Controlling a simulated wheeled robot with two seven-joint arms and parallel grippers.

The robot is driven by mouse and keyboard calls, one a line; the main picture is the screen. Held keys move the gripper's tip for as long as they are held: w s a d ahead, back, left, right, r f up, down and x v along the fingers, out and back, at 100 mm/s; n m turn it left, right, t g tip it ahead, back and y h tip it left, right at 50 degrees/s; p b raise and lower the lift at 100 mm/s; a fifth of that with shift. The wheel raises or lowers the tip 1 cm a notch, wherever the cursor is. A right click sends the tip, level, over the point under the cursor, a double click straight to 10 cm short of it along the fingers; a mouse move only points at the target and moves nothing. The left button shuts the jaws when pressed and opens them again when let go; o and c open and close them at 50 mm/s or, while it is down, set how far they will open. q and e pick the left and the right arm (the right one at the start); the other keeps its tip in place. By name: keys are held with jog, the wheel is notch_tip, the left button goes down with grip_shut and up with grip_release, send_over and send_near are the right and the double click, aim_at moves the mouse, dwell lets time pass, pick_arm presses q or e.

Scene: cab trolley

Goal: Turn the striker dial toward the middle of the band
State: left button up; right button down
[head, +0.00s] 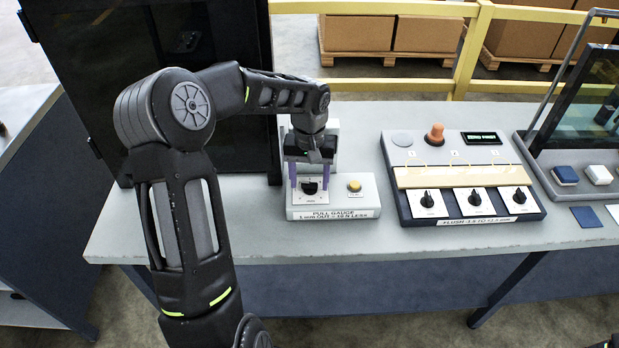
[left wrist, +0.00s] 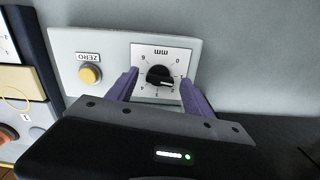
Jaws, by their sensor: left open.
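The pull gauge (head: 335,203) is a light grey block on the bench. On its white plate is a round black dial (head: 310,188), which also shows in the left wrist view (left wrist: 159,76). The plate there is marked "mm", with 0 and 6 legible; the dial's white pointer line aims right and slightly down in that view. I can read no "striker" label. My left gripper (head: 309,181) points down over the dial. Its purple fingers are open, one on each side of the dial, with a visible gap to it in the left wrist view (left wrist: 158,80). My right gripper is not in view.
A yellow ZERO button (left wrist: 90,74) sits beside the dial plate. To the right, a panel (head: 393,160) carries three black knobs on white plates and an orange knob (head: 435,134). A glass-screened fixture (head: 580,100) stands far right. The front bench strip is clear.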

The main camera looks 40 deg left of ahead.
aim_at(310, 183)
pick_arm(q)
jog(key=shift+c, duration=0.2)
grip_shut()
jog(key=shift+f+n+b, duration=0.15)
jog(key=shift+n+b, duration=0.35)
jog(key=shift+b, duration=0.05)
jog(key=shift+n, duration=0.3)
jog(key=shift+r, duration=0.2)
jog(key=shift+o, duration=0.2)
grip_release()
jog(key=shift+r+b, duration=0.5)
jog(key=shift+r, duration=3.4)
jog(key=shift+f, duration=0.1)
